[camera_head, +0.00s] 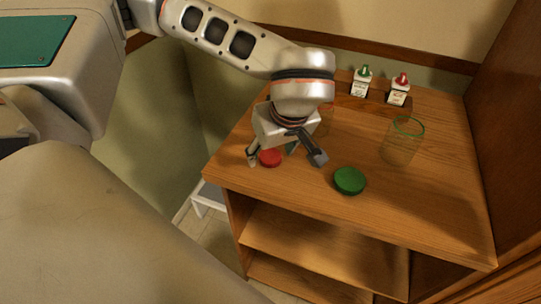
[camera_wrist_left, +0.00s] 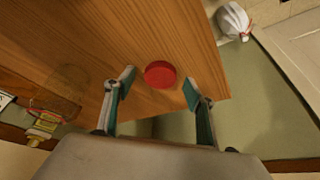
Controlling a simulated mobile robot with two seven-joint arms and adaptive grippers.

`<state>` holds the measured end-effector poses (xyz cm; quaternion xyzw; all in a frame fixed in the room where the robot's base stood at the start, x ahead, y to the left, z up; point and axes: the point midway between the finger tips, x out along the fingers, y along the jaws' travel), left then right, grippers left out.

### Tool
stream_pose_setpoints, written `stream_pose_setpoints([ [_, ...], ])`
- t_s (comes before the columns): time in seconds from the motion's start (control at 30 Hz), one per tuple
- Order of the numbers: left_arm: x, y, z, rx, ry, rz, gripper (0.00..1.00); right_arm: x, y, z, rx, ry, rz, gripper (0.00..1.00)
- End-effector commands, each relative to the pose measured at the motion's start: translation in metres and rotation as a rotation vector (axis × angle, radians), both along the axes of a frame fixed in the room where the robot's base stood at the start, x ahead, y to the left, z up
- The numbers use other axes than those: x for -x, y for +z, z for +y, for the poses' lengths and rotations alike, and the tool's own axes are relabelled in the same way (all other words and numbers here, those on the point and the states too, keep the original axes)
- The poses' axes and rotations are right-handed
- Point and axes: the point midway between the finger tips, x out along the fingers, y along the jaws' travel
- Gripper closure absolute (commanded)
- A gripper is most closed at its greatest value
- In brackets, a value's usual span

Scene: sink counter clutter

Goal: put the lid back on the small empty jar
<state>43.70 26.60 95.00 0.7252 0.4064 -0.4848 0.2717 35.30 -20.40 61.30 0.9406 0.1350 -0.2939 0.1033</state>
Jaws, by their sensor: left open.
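A red lid (camera_head: 270,157) lies flat on the wooden counter near its left front edge. It also shows in the left wrist view (camera_wrist_left: 160,74), between the fingertips. My left gripper (camera_head: 285,159) is open above the red lid, one finger on each side, and holds nothing. A clear small jar (camera_head: 327,118) stands behind the gripper, mostly hidden by it; its faint outline shows in the left wrist view (camera_wrist_left: 72,84). A green lid (camera_head: 349,181) lies to the right of the gripper. A clear jar with a green rim (camera_head: 403,143) stands open farther right.
Two white dropper bottles, one green-capped (camera_head: 362,82) and one red-capped (camera_head: 398,92), stand on a low wooden stand at the back. A wooden panel (camera_head: 508,130) bounds the right side. The counter's front right is clear.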

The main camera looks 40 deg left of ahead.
Motion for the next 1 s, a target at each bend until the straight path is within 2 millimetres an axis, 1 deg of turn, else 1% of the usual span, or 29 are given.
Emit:
stream_pose_setpoints([
  [0.37,-0.0004,-0.0015,0.0006,0.000,0.000,0.000,0.45,-0.0006,0.0011,-0.0001,0.001,0.000,-0.002,0.60],
  [0.4,-0.0004,-0.0015,0.0006,0.000,0.000,0.000,0.55,-0.0006,0.0011,-0.0001,0.001,0.000,-0.002,0.60],
  [0.5,-0.0003,-0.0014,0.0007,0.000,0.000,0.000,0.72,-0.0007,0.0011,-0.0001,0.001,0.000,-0.002,0.60],
  [0.87,-0.0004,-0.0008,0.0006,0.000,0.000,-0.001,0.72,-0.0009,0.0015,0.0000,0.000,0.000,-0.003,0.60],
  [1.0,-0.0010,0.0056,0.0006,0.000,0.000,-0.002,0.72,-0.0013,0.0027,0.0000,-0.001,0.000,-0.004,0.60],
])
